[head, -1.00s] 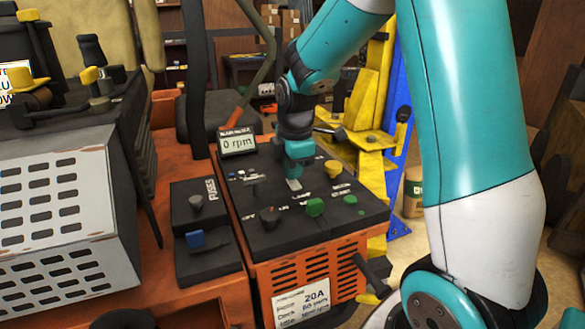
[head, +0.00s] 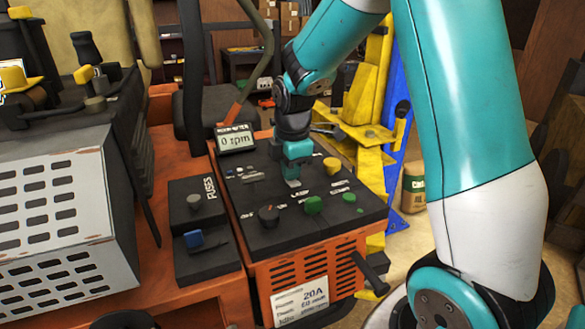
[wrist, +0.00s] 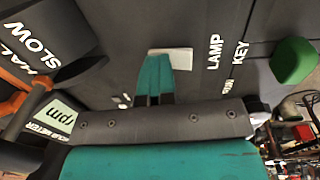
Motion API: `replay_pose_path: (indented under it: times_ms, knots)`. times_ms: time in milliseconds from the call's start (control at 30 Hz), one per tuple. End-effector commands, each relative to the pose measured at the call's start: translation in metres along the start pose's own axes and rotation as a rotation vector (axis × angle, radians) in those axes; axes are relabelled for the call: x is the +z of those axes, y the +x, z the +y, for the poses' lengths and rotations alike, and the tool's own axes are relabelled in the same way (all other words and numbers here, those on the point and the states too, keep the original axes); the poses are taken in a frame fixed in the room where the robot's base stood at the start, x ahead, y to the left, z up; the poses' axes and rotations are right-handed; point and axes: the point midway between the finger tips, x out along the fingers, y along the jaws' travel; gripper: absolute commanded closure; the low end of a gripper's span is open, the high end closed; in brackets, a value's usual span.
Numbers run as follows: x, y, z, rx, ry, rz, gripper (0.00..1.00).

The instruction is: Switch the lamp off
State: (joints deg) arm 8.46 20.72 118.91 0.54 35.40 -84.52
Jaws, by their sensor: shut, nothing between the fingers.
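My gripper (head: 292,178) is shut and points down at the black control panel (head: 235,190). Its teal fingertips (wrist: 160,90) also show in the wrist view, in front of a small pale block (wrist: 183,58). This block seems to be the lamp switch, beside the white LAMP label (wrist: 213,52). The fingertips overlap it in the picture; I cannot tell whether they touch it. In the head view the pale block (head: 292,184) is just below the fingertips. Whether the lamp is lit does not show.
Around the gripper stand a yellow knob (head: 333,166), two green knobs (head: 313,205) (head: 350,198) and a dark knob (head: 268,216). A meter (head: 235,138) reads 0 rpm at the back. The fuse box (head: 195,212) with a blue switch is to the left.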

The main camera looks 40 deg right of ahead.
Motion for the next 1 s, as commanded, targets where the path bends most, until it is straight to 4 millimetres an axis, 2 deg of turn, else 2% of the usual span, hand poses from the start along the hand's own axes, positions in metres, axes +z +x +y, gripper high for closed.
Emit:
replay_pose_path:
  times_ms: [300, 667, 767, 1000]
  knots:
    - [0.000, -0.004, -0.014, -0.004, 0.000, 0.000, 1.00]
    - [0.000, -0.008, -0.013, -0.003, 0.000, 0.000, 1.00]
    - [-0.001, -0.018, -0.012, -0.003, -0.002, 0.000, 1.00]
    - [-0.006, -0.055, -0.003, 0.004, -0.008, 0.002, 1.00]
